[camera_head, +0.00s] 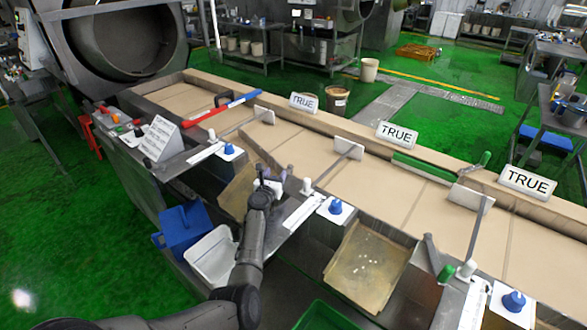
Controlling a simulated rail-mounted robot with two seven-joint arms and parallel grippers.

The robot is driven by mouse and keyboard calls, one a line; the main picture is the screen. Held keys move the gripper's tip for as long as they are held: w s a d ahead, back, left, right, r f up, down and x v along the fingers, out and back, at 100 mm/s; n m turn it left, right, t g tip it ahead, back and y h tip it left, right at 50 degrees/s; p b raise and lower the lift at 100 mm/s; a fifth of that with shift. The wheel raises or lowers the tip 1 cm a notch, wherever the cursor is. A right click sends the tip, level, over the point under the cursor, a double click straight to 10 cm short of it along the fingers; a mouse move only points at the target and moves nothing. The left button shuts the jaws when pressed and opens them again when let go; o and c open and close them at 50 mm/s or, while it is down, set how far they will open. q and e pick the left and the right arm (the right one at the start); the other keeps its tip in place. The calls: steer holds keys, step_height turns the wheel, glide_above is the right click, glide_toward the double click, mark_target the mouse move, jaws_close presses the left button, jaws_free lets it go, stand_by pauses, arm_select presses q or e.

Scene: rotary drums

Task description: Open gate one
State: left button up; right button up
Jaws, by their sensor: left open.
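Several gates cross the beige conveyor, each with a pale plate and a rod: a left one (264,115), a middle one (349,149) and a right one (470,197). No number on them is readable, so I cannot tell which is gate one. My left gripper (268,180) is open at the conveyor's near edge, close to the near end of the middle gate's rod. A white knob (307,186) stands just right of it. I cannot tell whether the fingers touch anything; the arm hides part of that spot. My right gripper is not in view.
Blue knobs (335,207) stand on white plates along the near edge. White TRUE signs (397,135) stand on the far edge. A metal tray (366,265) hangs below. A blue bin (184,226) and a white bin (212,256) lie left of my arm.

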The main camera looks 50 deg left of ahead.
arm_select(q)
step_height(320, 180, up, 3)
steer(key=shift+f+p, duration=0.1)
steer(key=shift+p, duration=0.55)
steer(key=w+d+r+p, duration=0.3)
steer(key=d+r, duration=0.3)
steer(key=d, duration=0.5)
steer(key=shift+w+r+p, duration=0.2)
steer(key=shift+w+p, duration=0.2)
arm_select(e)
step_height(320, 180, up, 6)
